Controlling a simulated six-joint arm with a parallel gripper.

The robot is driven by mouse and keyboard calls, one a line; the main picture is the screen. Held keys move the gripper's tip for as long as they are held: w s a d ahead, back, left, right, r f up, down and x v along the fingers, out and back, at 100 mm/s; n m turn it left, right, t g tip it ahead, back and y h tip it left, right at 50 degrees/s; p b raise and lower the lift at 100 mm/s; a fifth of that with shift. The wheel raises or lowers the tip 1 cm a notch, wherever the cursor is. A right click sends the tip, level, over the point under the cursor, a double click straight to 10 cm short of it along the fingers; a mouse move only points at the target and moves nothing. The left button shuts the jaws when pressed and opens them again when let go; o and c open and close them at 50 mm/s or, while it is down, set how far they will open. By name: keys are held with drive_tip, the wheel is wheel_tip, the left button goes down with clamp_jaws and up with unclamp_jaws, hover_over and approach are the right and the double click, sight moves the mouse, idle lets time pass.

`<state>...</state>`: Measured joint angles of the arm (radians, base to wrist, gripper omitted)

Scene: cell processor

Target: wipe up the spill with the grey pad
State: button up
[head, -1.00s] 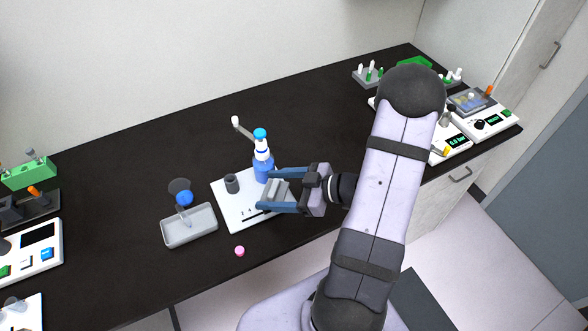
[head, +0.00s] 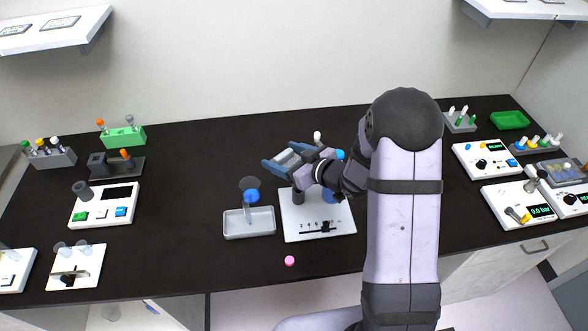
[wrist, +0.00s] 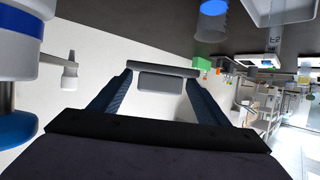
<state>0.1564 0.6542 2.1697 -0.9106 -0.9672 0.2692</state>
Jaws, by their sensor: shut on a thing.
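My gripper (head: 279,154) is shut on the grey pad (head: 289,159), in the air over the back of the white board (head: 296,228). In the wrist view the pad (wrist: 167,82) spans the two blue fingers of my gripper (wrist: 161,74). A small pink round spot (head: 289,260) lies on the dark bench in front of the board; I cannot tell whether it is flat. No other clear spill shows, and my wrist hides part of the board.
Devices (head: 104,205) stand at far left and more (head: 486,160) at right.

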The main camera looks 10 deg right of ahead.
drive_tip(key=w+f+m+t+h, duration=0.2)
drive_tip(key=w+m+h, duration=0.4)
drive_tip(key=h, duration=0.1)
drive_tip(key=d+f+m+h+b, duration=0.1)
drive_tip(key=d+f+m+h, duration=0.1)
drive_tip(key=d+f+m+h+b, duration=0.1)
drive_tip(key=d+f+m+h, duration=0.1)
drive_tip(key=d+h, duration=0.1)
drive_tip(key=w+d+f+m+g+h+b, duration=0.1)
drive_tip(key=d+m+h, duration=0.1)
drive_tip(key=d+m, duration=0.1)
drive_tip(key=shift+d+f+h, duration=0.15)
drive_tip(key=shift+f+h, duration=0.15)
drive_tip(key=shift+f, duration=0.1)
idle(2.3)
